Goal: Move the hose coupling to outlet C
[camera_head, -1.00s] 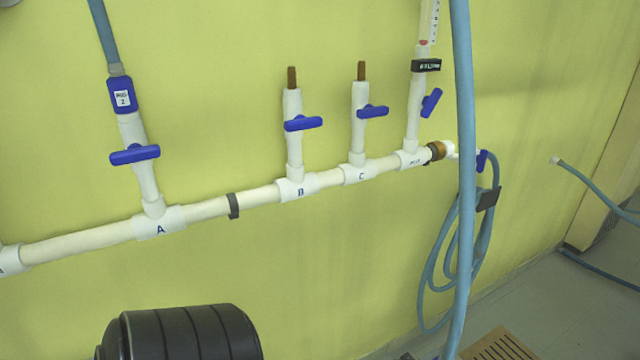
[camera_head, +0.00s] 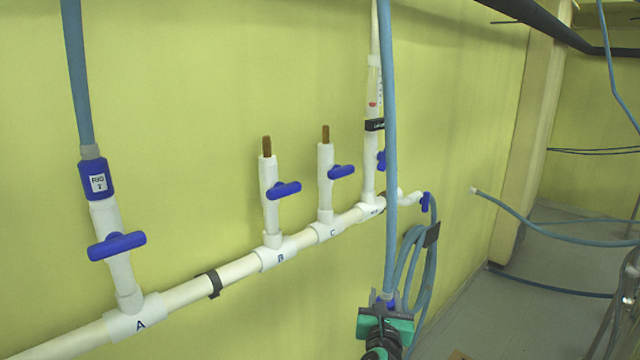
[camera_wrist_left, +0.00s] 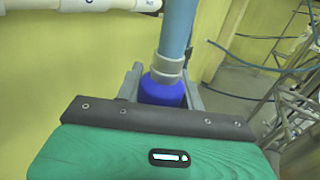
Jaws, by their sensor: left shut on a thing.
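My left gripper (camera_head: 385,312) is low in the head view, to the right of and below outlet C. It is shut on a blue hose coupling (camera_wrist_left: 163,91), which shows between its fingers in the left wrist view. The coupling's grey collar (camera_wrist_left: 168,64) joins a light blue hose (camera_head: 388,150) that runs straight up. Outlet C (camera_head: 325,190) is a white upright branch with a bare brown tip (camera_head: 326,134) and a blue valve handle (camera_head: 341,171). The gripper is apart from it. My right gripper is not in view.
Outlet B (camera_head: 270,205) also has a bare brown tip. Outlet A (camera_head: 115,245) carries a blue coupling (camera_head: 97,180) with a white label and a hose. A coiled hose (camera_head: 432,270) hangs below the pipe's right end. Free floor (camera_head: 560,260) lies at the right.

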